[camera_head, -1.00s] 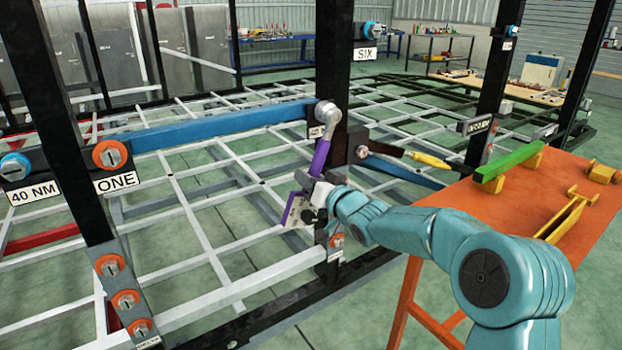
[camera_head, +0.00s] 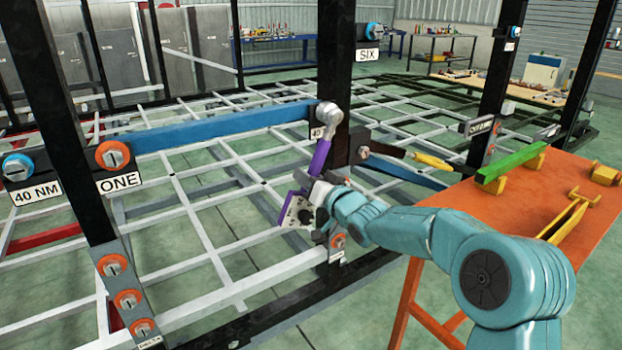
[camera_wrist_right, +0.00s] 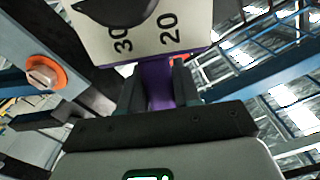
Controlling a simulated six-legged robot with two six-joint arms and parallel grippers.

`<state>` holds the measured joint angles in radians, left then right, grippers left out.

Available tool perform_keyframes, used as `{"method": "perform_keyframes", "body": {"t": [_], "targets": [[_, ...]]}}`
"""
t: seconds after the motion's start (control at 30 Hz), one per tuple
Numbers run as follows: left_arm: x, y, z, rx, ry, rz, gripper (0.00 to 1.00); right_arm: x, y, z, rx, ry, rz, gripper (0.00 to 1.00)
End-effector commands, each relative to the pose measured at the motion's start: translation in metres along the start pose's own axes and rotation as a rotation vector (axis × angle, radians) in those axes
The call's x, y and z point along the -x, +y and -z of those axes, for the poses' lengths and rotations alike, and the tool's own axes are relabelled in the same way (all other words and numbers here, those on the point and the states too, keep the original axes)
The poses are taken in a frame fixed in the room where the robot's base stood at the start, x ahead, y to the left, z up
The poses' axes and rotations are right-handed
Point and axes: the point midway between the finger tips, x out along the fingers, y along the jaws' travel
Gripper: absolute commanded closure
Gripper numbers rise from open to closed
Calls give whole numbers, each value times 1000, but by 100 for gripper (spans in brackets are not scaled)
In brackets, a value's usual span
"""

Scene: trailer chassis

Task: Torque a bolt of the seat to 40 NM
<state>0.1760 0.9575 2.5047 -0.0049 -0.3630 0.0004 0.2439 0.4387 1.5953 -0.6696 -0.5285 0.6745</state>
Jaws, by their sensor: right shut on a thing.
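My right gripper (camera_head: 318,196) is shut on the purple handle of a torque wrench (camera_head: 320,156). The wrench's grey head (camera_head: 328,114) is up at a black post, at the right end of a blue beam, beside a partly covered "40" label (camera_head: 317,133). I cannot tell whether the head sits on a bolt. A pale plate with a dark pointer (camera_head: 300,212) hangs at the handle's lower end. In the right wrist view this plate (camera_wrist_right: 140,38) shows "30" and "20", and the jaws (camera_wrist_right: 158,88) close around the purple handle. My left gripper is not in view.
Orange-ringed bolts (camera_head: 113,155) sit on the left post near the "ONE" and "40 NM" labels. An orange table (camera_head: 520,215) at the right carries a green bar (camera_head: 510,162) and a yellow tool (camera_head: 565,220). White chassis bars fill the middle.

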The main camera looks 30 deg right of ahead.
Motion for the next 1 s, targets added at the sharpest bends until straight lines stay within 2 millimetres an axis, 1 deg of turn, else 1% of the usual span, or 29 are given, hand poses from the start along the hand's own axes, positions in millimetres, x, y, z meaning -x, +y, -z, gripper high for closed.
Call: {"method": "perform_keyframes", "body": {"t": [0.03, 0.43, 1.0], "targets": [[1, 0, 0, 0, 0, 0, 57, 0, -4, 3, -10, 5, 3, 100], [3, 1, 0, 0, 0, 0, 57, 0, -17, 4, -101, 6, 3, 100], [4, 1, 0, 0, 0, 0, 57, 0, -21, 4, -127, 6, 3, 100]]}}
